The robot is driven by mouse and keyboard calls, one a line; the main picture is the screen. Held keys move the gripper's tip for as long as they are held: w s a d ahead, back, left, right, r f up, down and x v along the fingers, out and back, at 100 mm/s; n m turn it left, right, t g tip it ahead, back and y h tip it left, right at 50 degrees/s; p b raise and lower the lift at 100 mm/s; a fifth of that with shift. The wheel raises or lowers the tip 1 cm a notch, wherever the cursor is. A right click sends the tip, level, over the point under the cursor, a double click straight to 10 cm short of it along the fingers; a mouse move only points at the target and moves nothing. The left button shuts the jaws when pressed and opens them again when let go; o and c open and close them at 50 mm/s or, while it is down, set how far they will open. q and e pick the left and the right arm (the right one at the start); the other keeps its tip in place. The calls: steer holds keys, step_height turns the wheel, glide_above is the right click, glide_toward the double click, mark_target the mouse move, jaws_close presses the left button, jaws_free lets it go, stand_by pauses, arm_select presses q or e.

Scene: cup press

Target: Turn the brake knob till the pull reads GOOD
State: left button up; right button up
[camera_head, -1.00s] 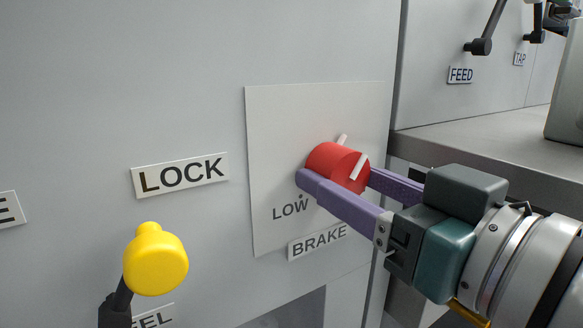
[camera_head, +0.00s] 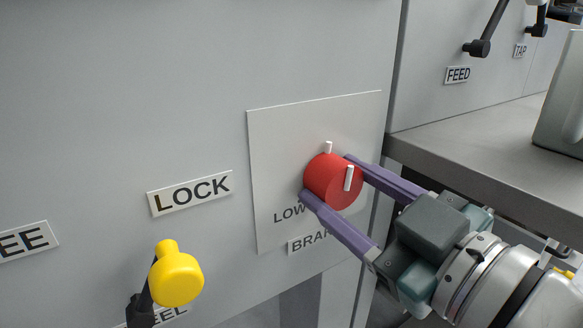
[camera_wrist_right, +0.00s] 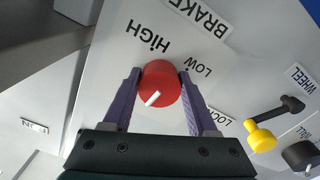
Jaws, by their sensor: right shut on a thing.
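The red round brake knob (camera_head: 325,190) sits on a pale plate (camera_head: 285,135) above the partly hidden BRAKE label (camera_head: 307,241). A white pointer mark (camera_head: 349,178) on its face stands nearly upright. A white tick (camera_head: 328,147) shows just above the knob. My right gripper (camera_head: 326,176) is shut on the knob, one purple finger on each side. In the right wrist view the knob (camera_wrist_right: 160,84) lies between the fingers, with HIGH and LOW printed on the plate. LOW is partly covered in the head view. No pull reading is visible. My left gripper is out of view.
A yellow-knobbed lever (camera_head: 176,279) stands at lower left, below the LOCK label (camera_head: 190,193). A grey ledge (camera_head: 500,140) juts out at right, close above my right arm. FEED and TAP levers are at upper right.

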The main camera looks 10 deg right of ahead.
steer(key=o, duration=1.4)
steer(key=p+v, duration=0.3)
steer(key=v, duration=0.7)
steer(key=shift+p, duration=0.4)
